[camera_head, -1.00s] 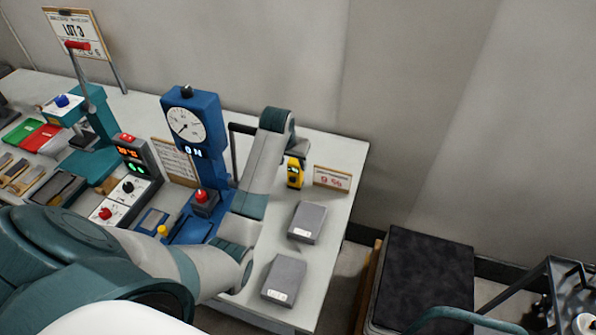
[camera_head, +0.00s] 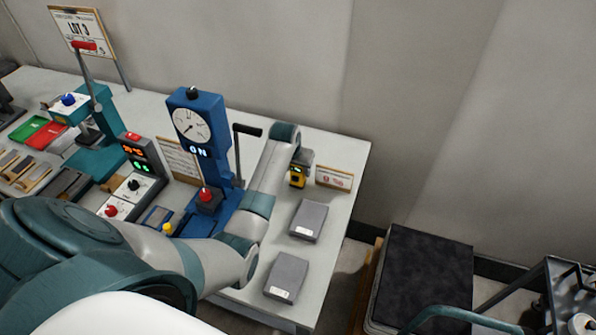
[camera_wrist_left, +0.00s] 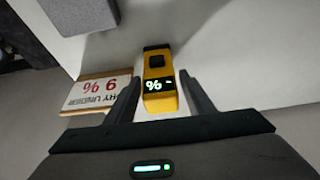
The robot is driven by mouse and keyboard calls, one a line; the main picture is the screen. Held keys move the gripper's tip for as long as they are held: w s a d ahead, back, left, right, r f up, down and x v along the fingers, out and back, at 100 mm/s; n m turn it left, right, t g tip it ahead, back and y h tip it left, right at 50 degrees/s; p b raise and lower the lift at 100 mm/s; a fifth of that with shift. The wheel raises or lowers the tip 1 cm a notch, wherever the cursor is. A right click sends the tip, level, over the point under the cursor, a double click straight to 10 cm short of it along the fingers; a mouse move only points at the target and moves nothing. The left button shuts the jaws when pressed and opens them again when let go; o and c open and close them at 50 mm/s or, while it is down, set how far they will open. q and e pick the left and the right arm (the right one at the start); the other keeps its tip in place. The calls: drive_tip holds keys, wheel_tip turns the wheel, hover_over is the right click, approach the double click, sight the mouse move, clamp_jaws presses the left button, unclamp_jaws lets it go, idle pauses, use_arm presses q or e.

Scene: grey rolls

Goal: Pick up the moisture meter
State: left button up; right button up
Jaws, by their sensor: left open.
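The moisture meter (camera_head: 297,177) is a small yellow device with a dark button and a lit display, on the right part of the table by a small card. In the left wrist view the meter (camera_wrist_left: 159,80) lies between the two fingers of my left gripper (camera_wrist_left: 157,98), with a visible gap on each side. My left gripper (camera_head: 301,163) is open, and its wrist hides the meter's far part in the head view. My right gripper is not in view.
The "9 %" card (camera_head: 334,178) stands close beside the meter. Two grey blocks (camera_head: 308,219) (camera_head: 287,277) lie nearer on the table (camera_head: 334,225). A blue dial press (camera_head: 190,127) stands left of my left arm.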

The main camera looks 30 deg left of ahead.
sight(300, 173)
use_arm(q)
drive_tip(key=shift+w+f, duration=0.1)
drive_tip(key=shift+f, duration=0.1)
drive_tip(key=shift+w+f, duration=0.1)
drive_tip(key=shift+w+f+p, duration=0.25)
drive_tip(key=shift+f+p, duration=0.2)
drive_tip(key=shift+p, duration=0.1)
drive_tip(key=shift+w+a+f+p, duration=0.15)
drive_tip(key=shift+w+f+p, duration=0.2)
drive_tip(key=shift+f, duration=0.3)
drive_tip(key=shift+x, duration=1.25)
drive_tip(key=shift+s, duration=0.1)
drive_tip(key=c, duration=1)
drive_tip(key=shift+o, duration=0.2)
drive_tip(key=shift+r, duration=0.1)
